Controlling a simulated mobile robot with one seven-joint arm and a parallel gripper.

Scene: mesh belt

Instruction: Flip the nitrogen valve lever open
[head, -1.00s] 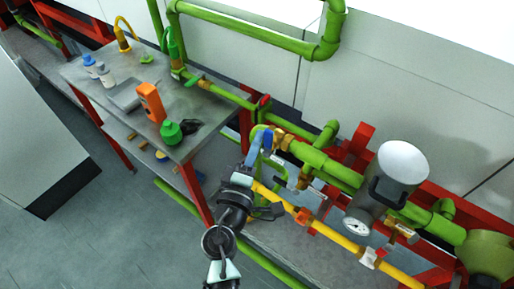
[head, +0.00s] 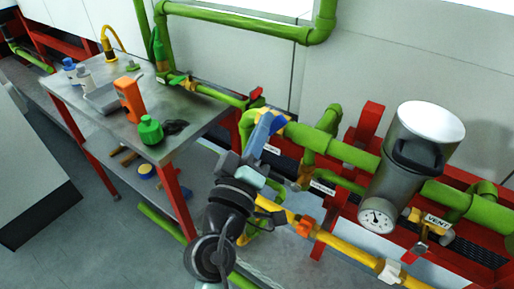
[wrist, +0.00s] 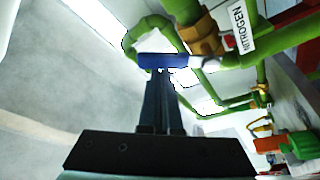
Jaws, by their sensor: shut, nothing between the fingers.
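The nitrogen valve lever (wrist: 168,61) has a blue grip and runs crosswise in the wrist view, with a pale end at its right. It lies just below a brass fitting (wrist: 205,38) on a green pipe, beside a white NITROGEN label (wrist: 240,28). My gripper (wrist: 161,74) is shut and empty, and its fingertips meet the lever's blue grip in the picture. I cannot tell whether they touch or press it. In the head view my gripper (head: 265,122) is raised at the left end of the green pipe run, and it partly hides the valve.
A grey cylinder with a gauge (head: 377,218) and a brass VENT valve (head: 425,232) are at the right. A yellow pipe (head: 345,250) runs below. A workbench (head: 195,105) with an orange device (head: 130,97) and a green bottle (head: 150,130) stands at the left.

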